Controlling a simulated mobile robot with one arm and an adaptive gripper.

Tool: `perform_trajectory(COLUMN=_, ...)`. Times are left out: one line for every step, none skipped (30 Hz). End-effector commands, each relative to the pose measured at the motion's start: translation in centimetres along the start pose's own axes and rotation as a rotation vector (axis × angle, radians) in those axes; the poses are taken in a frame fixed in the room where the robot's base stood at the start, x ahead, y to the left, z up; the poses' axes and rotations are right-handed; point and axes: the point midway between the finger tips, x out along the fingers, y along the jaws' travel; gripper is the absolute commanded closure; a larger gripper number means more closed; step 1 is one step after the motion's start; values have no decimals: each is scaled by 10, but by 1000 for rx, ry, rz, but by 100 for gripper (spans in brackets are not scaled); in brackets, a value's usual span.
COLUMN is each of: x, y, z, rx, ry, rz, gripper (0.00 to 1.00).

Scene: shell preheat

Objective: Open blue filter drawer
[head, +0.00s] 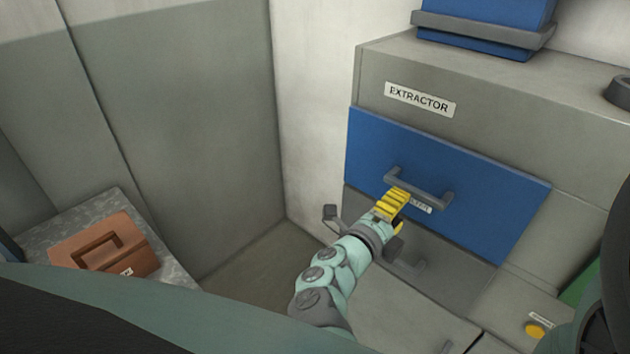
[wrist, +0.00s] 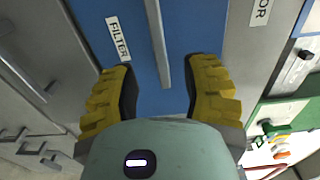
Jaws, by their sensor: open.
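The blue filter drawer (head: 480,201) is the blue front panel in the grey extractor cabinet at the right of the head view. It looks closed, flush with the cabinet. Its grey bar handle (head: 420,188) stands out from the panel. My gripper (head: 398,199) is at the left end of this handle in the head view. In the wrist view, my gripper (wrist: 163,95) is open, with a yellow finger on each side of the grey handle (wrist: 158,45). The handle runs between the fingers, and I see no contact. The white FILTER label (wrist: 117,38) is on the blue panel.
A grey drawer (head: 440,255) with its own handle is below the blue one. The EXTRACTOR label (head: 420,99) is above. A brown box with a handle (head: 105,247) sits on a grey surface at the lower left. A yellow button (head: 535,329) is at the lower right.

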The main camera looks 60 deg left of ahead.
Motion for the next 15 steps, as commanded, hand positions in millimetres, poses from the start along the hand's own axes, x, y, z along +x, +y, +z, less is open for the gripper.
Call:
perform_trajectory(x=11, y=-4, z=1, rx=-2, ry=0, rz=-2, gripper=54)
perform_trajectory(x=17, y=-3, z=0, rx=-3, ry=-1, rz=-1, gripper=54)
perform_trajectory(x=26, y=-4, z=-1, rx=-3, ry=2, rz=-2, gripper=54)
perform_trajectory(x=30, y=-4, z=0, rx=-2, ry=0, rz=-3, gripper=54)
perform_trajectory(x=34, y=-4, z=1, rx=-2, ry=-1, rz=-4, gripper=54)
perform_trajectory(x=40, y=-3, z=1, rx=-2, ry=-1, rz=-1, gripper=54)
perform_trajectory(x=44, y=-2, z=0, rx=-2, ry=-2, rz=0, gripper=54)
perform_trajectory(x=49, y=-3, z=0, rx=-3, ry=0, rz=-1, gripper=54)
perform_trajectory(x=54, y=-3, z=0, rx=-2, ry=0, rz=-2, gripper=54)
perform_trajectory(x=57, y=-2, z=0, rx=-2, ry=-1, rz=-2, gripper=54)
perform_trajectory(x=59, y=-2, z=1, rx=-2, ry=-2, rz=-1, gripper=54)
perform_trajectory(x=62, y=0, z=1, rx=-1, ry=-4, rz=1, gripper=54)
perform_trajectory(x=64, y=0, z=1, rx=-1, ry=-4, rz=2, gripper=54)
perform_trajectory(x=66, y=0, z=1, rx=-1, ry=-3, rz=2, gripper=54)
perform_trajectory(x=68, y=0, z=1, rx=-1, ry=-3, rz=1, gripper=54)
